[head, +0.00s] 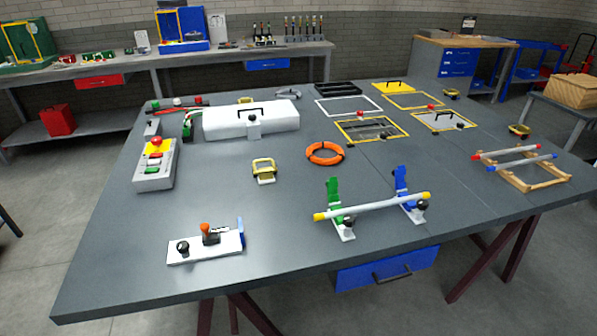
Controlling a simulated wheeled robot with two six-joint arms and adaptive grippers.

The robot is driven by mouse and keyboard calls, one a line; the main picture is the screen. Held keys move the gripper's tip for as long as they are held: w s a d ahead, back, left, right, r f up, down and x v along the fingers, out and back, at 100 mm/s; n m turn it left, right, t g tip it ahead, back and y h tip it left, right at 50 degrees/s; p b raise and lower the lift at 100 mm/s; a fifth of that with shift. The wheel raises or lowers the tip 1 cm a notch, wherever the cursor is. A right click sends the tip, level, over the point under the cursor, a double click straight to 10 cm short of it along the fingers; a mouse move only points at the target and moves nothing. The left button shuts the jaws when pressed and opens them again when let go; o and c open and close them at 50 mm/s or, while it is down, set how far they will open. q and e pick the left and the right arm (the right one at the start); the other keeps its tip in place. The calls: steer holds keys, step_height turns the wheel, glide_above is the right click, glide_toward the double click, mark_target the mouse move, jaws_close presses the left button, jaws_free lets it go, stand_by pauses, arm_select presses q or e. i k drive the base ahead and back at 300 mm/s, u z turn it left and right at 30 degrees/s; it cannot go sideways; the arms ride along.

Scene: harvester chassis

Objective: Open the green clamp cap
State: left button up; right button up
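The green clamp cap (333,191) stands upright at the front middle of the table, on a clamp with a small pale base (344,232) and a dark knob (349,221). A matching blue cap (401,181) stands upright on a second clamp to its right, also with a dark knob (421,204). A pale grey rod (375,205) with yellow ends lies across both clamps. The green cap rises behind the rod and does not lie over it. How the cap is hinged or latched is too small to tell. Neither gripper is in view.
An orange ring (324,153) and a yellow-handled block (264,171) lie behind and left of the clamps. A white fixture with an orange handle (207,244) is at front left. A wooden rack with two rods (521,167) is at right. Bare tabletop (290,215) surrounds the clamps.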

mark_target(332, 185)
steer(key=z, duration=0.15)
steer(key=i, duration=0.75)
steer(key=z, duration=0.55)
